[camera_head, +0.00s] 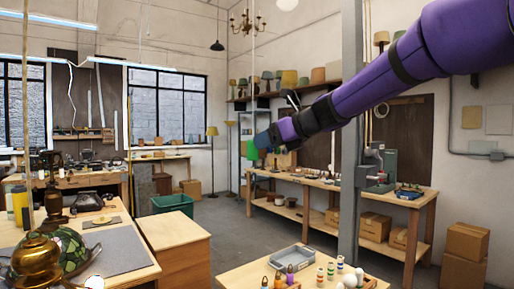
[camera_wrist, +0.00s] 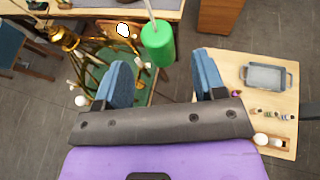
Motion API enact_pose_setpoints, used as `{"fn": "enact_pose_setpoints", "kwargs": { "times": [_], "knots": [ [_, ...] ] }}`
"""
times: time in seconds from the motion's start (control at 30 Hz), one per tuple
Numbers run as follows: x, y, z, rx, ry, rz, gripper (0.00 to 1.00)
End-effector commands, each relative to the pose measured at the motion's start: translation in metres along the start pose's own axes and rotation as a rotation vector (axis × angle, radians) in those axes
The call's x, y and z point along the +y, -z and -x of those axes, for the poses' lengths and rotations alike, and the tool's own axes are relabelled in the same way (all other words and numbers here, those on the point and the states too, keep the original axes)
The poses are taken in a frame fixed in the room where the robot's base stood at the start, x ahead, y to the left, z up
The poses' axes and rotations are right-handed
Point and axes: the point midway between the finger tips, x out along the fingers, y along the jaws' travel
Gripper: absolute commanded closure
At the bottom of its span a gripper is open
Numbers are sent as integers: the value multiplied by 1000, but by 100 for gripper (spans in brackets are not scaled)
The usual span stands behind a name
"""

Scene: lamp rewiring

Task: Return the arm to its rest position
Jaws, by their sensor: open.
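My purple arm reaches across the upper right of the head view, and my gripper (camera_head: 264,142) is held up in the air over the room's middle. In the wrist view, my gripper (camera_wrist: 161,60) has its two blue fingers spread apart with nothing gripped between them. A green cylinder (camera_wrist: 157,42) hangs on a pale cord or rod just beyond the fingertips in the wrist view. It also shows beside the gripper tip in the head view (camera_head: 251,149). I cannot tell whether it touches a finger.
Brass lamp arms with white bulbs (camera_wrist: 66,38) lie close left of the fingers in the wrist view. A grey tray (camera_head: 292,258) sits on the low front table. A grey post (camera_head: 351,130) stands near my arm. Open floor (camera_head: 228,232) lies between the benches.

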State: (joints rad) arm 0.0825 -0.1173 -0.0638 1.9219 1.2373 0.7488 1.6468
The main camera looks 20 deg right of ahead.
Motion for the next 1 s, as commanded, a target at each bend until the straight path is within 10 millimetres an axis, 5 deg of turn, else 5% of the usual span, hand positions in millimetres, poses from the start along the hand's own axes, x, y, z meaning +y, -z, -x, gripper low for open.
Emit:
{"fn": "enact_pose_setpoints", "kwargs": {
  "times": [0.23,0.63,0.77,1.0],
  "knots": [
    [0,0,39,0,1,0,36],
    [7,5,54,19,-6,56,36],
    [33,28,65,95,-34,286,36],
    [100,106,102,310,-192,1019,36]
  ]
}}
